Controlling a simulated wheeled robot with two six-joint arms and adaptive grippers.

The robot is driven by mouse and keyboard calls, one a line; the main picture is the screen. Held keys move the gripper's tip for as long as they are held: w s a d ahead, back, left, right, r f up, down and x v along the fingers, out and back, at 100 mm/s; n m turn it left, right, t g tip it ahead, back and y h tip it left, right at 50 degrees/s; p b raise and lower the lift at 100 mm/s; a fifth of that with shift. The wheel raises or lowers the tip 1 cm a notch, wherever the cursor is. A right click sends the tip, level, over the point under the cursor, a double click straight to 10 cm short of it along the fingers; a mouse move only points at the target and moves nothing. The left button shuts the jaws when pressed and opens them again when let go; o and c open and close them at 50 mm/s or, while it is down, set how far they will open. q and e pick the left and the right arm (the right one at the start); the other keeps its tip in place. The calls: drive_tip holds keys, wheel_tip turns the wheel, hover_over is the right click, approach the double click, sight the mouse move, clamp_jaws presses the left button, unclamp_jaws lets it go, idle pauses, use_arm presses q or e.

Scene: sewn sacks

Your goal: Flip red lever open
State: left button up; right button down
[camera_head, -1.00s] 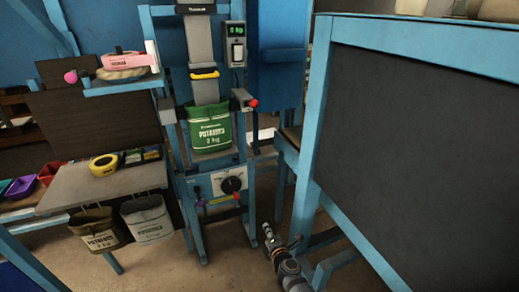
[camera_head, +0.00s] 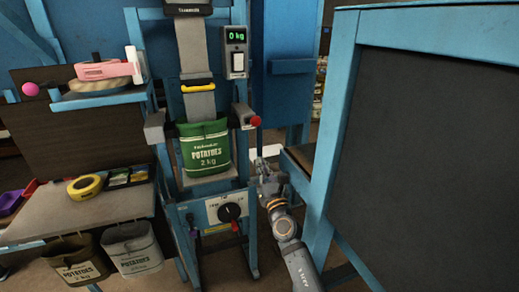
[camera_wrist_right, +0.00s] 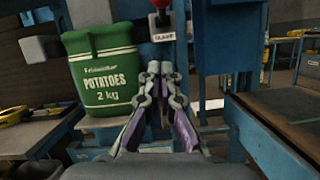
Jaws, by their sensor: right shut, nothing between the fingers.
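A red-ended lever (camera_head: 254,121) sticks out at the right side of the sack clamp on the blue stand. It also shows as a red knob (camera_wrist_right: 160,4) at the top edge of the right wrist view, above a small labelled plate (camera_wrist_right: 163,37). My right gripper (camera_head: 263,164) is shut and empty, below the lever and apart from it. In the right wrist view its fingertips (camera_wrist_right: 160,68) point up towards the plate. A green potato sack (camera_head: 205,147) stands in the clamp, left of my right gripper; it also shows in the wrist view (camera_wrist_right: 104,70). My left gripper is out of view.
A dial (camera_head: 229,211) with a red part below it sits low on the stand. The display (camera_head: 236,37) reads 0 kg. A blue-framed dark panel (camera_head: 440,150) stands close on the right. A bench (camera_head: 85,218) with a tape roll is at left.

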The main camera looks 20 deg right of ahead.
sight(252, 120)
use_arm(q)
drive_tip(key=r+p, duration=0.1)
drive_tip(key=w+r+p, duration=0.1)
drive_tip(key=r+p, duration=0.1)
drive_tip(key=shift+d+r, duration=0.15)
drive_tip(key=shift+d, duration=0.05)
use_arm(e)
drive_tip(key=w+r, duration=0.6)
drive_tip(key=w, duration=0.2)
drive_tip(key=shift+d+r, duration=0.3)
drive_tip(key=shift+r, duration=0.05)
drive_tip(key=shift+w, duration=0.15)
